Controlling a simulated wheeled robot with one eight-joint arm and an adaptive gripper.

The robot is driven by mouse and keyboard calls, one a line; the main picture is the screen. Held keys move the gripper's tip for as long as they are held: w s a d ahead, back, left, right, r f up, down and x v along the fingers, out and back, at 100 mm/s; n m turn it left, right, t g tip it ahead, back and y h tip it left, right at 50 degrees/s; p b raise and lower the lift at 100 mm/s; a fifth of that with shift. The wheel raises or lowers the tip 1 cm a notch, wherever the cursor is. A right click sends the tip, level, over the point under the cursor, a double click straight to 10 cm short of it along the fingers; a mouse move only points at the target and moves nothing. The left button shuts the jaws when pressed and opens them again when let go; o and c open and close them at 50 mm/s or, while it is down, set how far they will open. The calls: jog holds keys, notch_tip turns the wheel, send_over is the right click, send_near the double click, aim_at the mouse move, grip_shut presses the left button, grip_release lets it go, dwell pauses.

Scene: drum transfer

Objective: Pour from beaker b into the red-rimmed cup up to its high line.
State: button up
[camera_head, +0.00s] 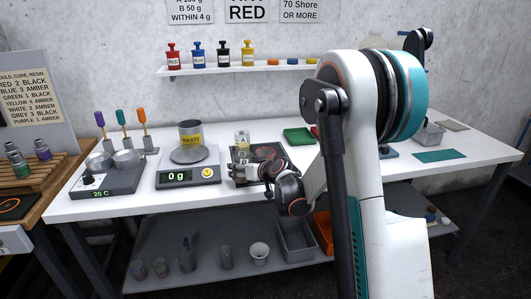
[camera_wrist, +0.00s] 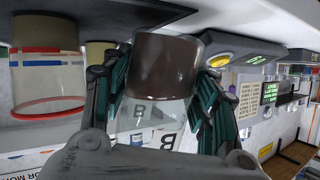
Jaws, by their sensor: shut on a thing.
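Beaker b (camera_wrist: 158,110) is between the fingers of my gripper (camera_wrist: 160,95) in the wrist view, which is upside down. Its lower part holds dark brown liquid; the upper part is clear with the letter B. My gripper is shut on it. The red-rimmed cup (camera_wrist: 47,80) stands upright beside it, left in the wrist view, apart from the beaker. It has a red and a blue line and a tan-grey lower part. In the head view my gripper (camera_head: 243,168) is at the table, right of the scale; I cannot make out the cup there.
A beaker marked A (camera_head: 242,139) stands just behind my gripper. The scale (camera_head: 188,175) reads 0 g and carries a waste pot (camera_head: 190,134). A hotplate (camera_head: 108,178) is further left. A green tray (camera_head: 299,136) lies behind on the right. My arm hides part of the table.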

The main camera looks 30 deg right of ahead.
aim_at(241, 151)
jog(key=shift+w+d+r+m+y, duration=0.1)
jog(key=shift+d+r+m+y, duration=0.1)
jog(key=shift+d+m+y, duration=0.25)
jog(key=shift+m+g+y, duration=0.3)
jog(key=shift+m+y, duration=0.15)
jog(key=shift+m, duration=0.2)
jog(key=r+p, duration=0.1)
jog(key=r, duration=0.1)
jog(key=r+p, duration=0.4)
jog(key=shift+d, duration=0.4)
jog(key=shift+w+d+f, duration=0.15)
jog(key=shift+f, duration=0.05)
jog(key=shift+w+d+r+m+y, duration=0.1)
jog(key=shift+d+r+m+y, duration=0.15)
jog(key=shift+m, duration=0.25)
jog(key=shift+d+r+y, duration=0.1)
jog(key=shift+y, duration=0.15)
jog(key=shift+r+m+y+p, duration=0.3)
jog(key=shift+r+m+p, duration=0.15)
jog(key=shift+m, duration=0.25)
jog(key=shift+f+m+y, duration=0.3)
jog(key=shift+m, duration=0.3)
dwell(1.2)
jog(key=shift+r+m+y, duration=0.5)
jog(key=shift+m, duration=0.1)
dwell(1.3)
dwell(0.6)
